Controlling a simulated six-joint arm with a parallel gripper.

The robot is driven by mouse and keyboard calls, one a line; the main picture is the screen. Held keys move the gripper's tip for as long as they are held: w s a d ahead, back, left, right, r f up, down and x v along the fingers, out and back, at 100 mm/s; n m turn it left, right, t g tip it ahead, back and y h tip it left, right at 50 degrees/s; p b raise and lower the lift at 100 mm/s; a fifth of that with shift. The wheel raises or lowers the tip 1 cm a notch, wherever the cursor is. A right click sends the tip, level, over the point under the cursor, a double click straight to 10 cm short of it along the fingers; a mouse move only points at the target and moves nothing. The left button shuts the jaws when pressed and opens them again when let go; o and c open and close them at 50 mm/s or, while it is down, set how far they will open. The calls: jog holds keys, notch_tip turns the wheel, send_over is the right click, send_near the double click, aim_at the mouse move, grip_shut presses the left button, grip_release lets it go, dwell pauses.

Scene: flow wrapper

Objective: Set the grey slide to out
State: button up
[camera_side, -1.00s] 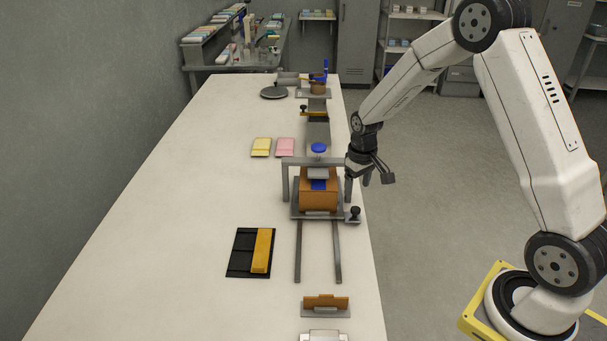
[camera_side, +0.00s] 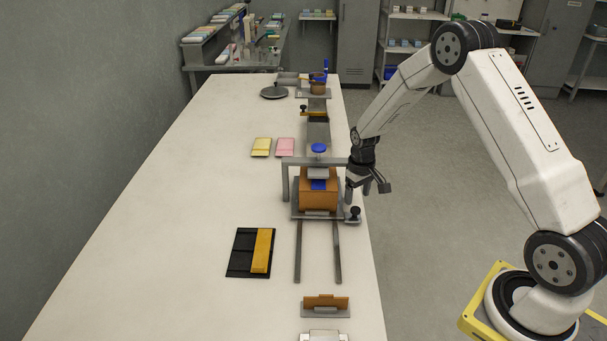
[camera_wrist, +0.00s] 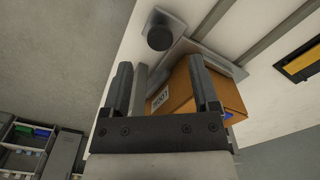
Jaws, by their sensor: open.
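In the wrist view the knob (camera_wrist: 160,38) shows beyond my fingertips, with the brown box (camera_wrist: 180,94) partly behind the right finger. My gripper (camera_side: 368,190) is open and empty. It hangs beside the right side of the frame over the box, above and behind the knob, apart from it.
A grey frame (camera_side: 285,180) with a blue knob (camera_side: 318,148) arches over the box. Two bare rails (camera_side: 298,250) run toward the camera, ending before a brown-topped stop (camera_side: 325,304). A black tray (camera_side: 240,262) with a yellow bar (camera_side: 261,250) lies left.

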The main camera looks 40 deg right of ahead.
aim_at(356, 209)
jog(key=shift+f, duration=2.25)
grip_shut()
